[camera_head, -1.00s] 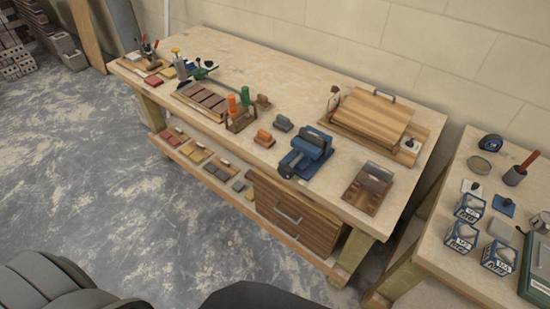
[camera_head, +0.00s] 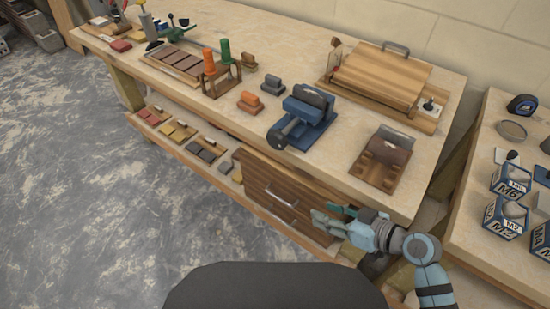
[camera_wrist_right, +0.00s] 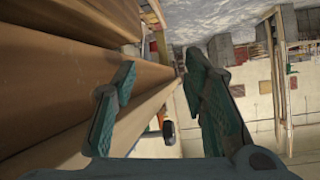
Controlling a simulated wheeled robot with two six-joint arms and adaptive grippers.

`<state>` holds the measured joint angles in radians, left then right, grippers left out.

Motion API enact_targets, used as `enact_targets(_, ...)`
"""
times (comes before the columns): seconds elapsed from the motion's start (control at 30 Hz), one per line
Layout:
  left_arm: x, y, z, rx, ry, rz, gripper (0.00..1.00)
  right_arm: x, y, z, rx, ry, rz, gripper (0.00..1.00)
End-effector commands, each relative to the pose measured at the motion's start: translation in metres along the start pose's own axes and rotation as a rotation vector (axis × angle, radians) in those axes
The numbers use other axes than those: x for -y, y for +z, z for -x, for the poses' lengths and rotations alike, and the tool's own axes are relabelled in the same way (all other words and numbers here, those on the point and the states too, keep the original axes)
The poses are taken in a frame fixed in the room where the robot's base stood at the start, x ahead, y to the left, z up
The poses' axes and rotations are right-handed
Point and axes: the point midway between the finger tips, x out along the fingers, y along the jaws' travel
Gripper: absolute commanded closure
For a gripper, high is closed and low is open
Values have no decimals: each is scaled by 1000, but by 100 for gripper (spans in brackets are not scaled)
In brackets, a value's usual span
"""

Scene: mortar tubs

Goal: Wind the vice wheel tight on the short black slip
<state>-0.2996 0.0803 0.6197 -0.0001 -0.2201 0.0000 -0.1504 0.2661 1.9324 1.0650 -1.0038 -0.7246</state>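The blue vice (camera_head: 304,116) stands on the workbench near its front edge. Its dark round wheel (camera_head: 278,138) faces the front edge. A dark piece (camera_head: 313,96) shows at the top of the vice; I cannot tell whether it is the short black slip or part of the jaws. My right gripper (camera_head: 330,216) is in front of the bench by the drawer, below and right of the vice, apart from it. In the right wrist view its green fingers (camera_wrist_right: 160,75) are spread with nothing between them. My left gripper is not in view.
The wooden drawer (camera_head: 285,190) with its handle is close to my right gripper. On the bench are a dark grey block (camera_head: 272,85), an orange block (camera_head: 249,103), a brown wooden stand (camera_head: 382,158) and a wooden board (camera_head: 382,80). Coloured slips lie on the lower shelf (camera_head: 165,138).

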Motion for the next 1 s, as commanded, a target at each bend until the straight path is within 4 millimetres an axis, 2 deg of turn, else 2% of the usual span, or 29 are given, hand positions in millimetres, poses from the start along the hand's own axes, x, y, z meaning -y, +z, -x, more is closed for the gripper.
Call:
enact_targets(0.03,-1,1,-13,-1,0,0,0,4,-30,-1,-104,-56,78,60)
enact_targets(0.1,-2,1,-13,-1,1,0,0,9,-76,8,-242,-115,155,60)
enact_targets(0.2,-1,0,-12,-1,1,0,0,7,-121,20,-391,-145,209,60)
enact_targets(0.3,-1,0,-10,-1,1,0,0,-1,-143,26,-467,-142,217,60)
enact_targets(0.4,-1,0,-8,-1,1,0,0,-2,-152,23,-488,-140,217,60)
enact_targets(0.53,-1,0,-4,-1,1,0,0,3,-162,6,-489,-141,214,60)
enact_targets(1.0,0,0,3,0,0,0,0,20,-202,-81,-483,-142,212,60)
